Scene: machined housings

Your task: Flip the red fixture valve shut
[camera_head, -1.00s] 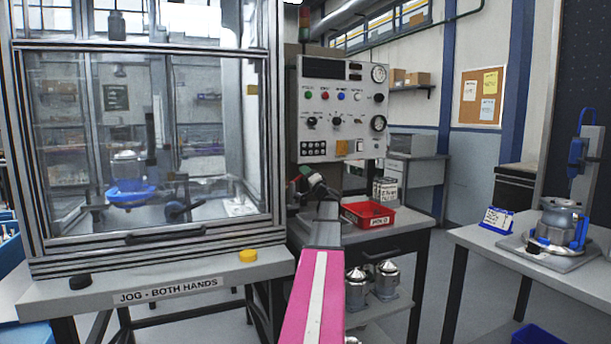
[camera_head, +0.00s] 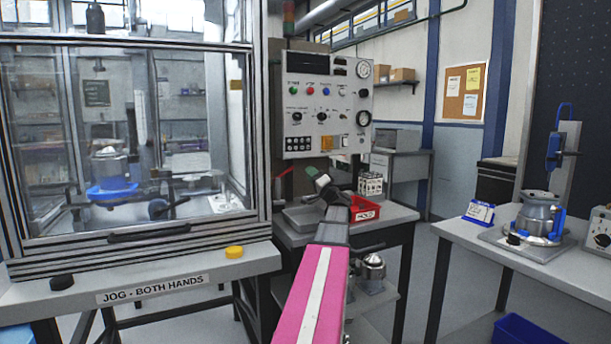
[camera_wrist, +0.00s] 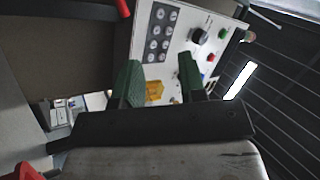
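The red valve lever (camera_head: 284,172) shows in the head view as a short, slanted red handle on a dark upright at the left of the control panel. A red bar end (camera_wrist: 123,8) at the top edge of the wrist view looks like the same lever. My gripper (camera_head: 319,180) is right of the lever in the head view, in front of the panel's lower edge, apart from the lever. In the wrist view its two green fingers (camera_wrist: 159,68) are spread with nothing between them. The valve's body is hard to make out.
The control panel (camera_head: 325,105) stands behind my gripper. A grey tray (camera_head: 298,222) and a red bin (camera_head: 366,211) are on the bench below. The glazed machine enclosure (camera_head: 125,150) is close on the left. Another bench with a housing (camera_head: 538,212) is at right.

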